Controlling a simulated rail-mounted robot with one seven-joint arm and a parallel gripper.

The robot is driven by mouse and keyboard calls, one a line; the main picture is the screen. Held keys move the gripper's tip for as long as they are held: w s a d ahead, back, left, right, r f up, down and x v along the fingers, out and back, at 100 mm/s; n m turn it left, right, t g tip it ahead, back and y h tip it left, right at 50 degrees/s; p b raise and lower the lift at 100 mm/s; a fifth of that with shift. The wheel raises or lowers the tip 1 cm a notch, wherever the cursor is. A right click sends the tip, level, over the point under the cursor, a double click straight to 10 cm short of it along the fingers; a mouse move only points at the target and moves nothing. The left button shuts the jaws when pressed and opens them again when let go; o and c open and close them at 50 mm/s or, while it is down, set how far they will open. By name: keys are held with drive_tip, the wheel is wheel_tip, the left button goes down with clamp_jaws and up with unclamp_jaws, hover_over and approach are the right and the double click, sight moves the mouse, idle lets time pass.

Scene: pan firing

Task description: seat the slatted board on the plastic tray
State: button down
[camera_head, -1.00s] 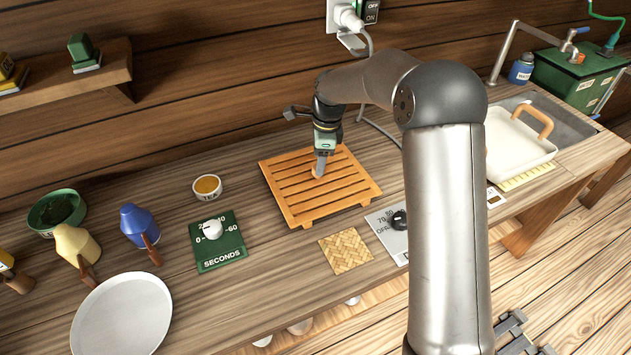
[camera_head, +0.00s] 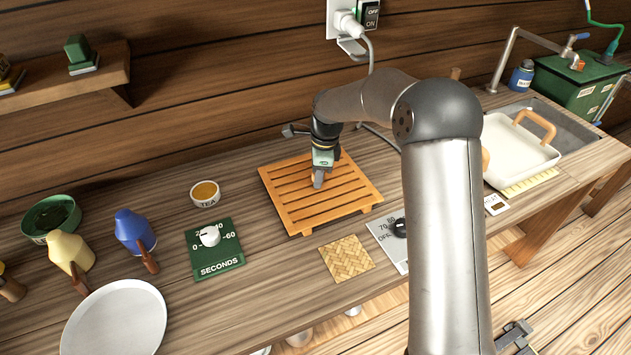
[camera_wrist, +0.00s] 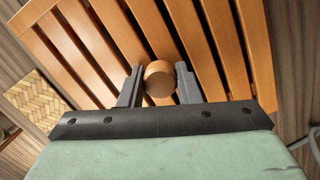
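The slatted board (camera_head: 345,203) is an orange-brown wooden rack lying flat on the bench below the wall outlet. A round wooden knob stands up from its middle. My gripper (camera_head: 319,182) points down at this knob. In the wrist view my gripper (camera_wrist: 160,82) has one finger on each side of the knob, with no clear gap, and looks shut on it. The board's slats (camera_wrist: 215,30) show behind the fingers. The plastic tray (camera_head: 513,152), white with orange handles, stands at the right by the sink.
A woven mat (camera_head: 347,258) and a dial plate (camera_head: 391,240) lie in front of the board. A green timer (camera_head: 215,249), tea bowl (camera_head: 205,193), bottles and a round white plate (camera_head: 115,320) stand left. My arm hides the bench between board and tray.

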drive_tip(key=shift+r, duration=0.2)
drive_tip(key=shift+r+p, duration=1.55)
drive_tip(key=shift+r, duration=0.8)
